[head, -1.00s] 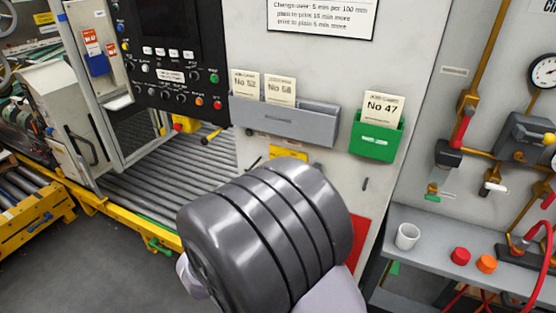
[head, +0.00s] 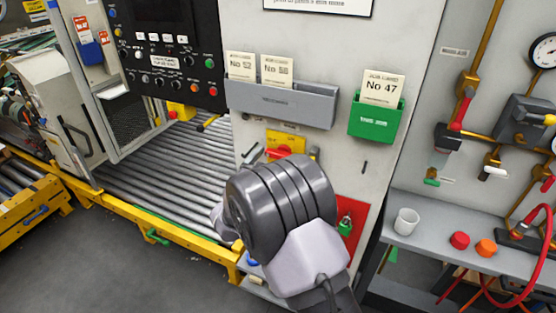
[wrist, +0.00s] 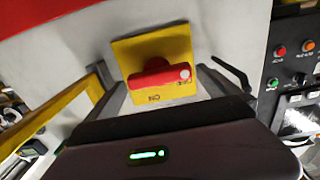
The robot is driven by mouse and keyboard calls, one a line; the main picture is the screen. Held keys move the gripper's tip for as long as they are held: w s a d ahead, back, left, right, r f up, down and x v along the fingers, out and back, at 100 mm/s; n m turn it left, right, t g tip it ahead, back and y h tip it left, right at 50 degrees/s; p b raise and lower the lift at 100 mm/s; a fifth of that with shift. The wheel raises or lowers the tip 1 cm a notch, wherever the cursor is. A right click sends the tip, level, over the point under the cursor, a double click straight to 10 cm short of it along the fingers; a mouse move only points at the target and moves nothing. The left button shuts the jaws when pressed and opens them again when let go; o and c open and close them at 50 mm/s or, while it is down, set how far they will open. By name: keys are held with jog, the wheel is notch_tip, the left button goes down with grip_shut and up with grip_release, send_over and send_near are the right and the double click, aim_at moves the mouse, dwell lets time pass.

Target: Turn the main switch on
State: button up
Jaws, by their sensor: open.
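The main switch is a red handle on a yellow plate, on the pale machine panel. In the head view the switch (head: 284,143) shows just above my arm, which hides its lower part. In the wrist view the red handle (wrist: 158,75) lies roughly crosswise, with a pale dot at its right end. An upside-down ON mark is at the plate's lower edge, and a small blurred mark sits beside the dot. My gripper (head: 283,155) is open and empty in front of the switch. Its dark fingers (wrist: 162,88) show on either side of the plate; contact cannot be told.
A grey card holder (head: 283,104) and a green card box (head: 375,121) hang above the switch. A red panel with a green padlock (head: 345,226) is at lower right. A roller conveyor (head: 160,175) lies left. A shelf (head: 430,232) with a white cup stands right.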

jog(key=shift+w+d, duration=0.1)
jog(key=shift+w, duration=0.2)
jog(key=c, duration=1.2)
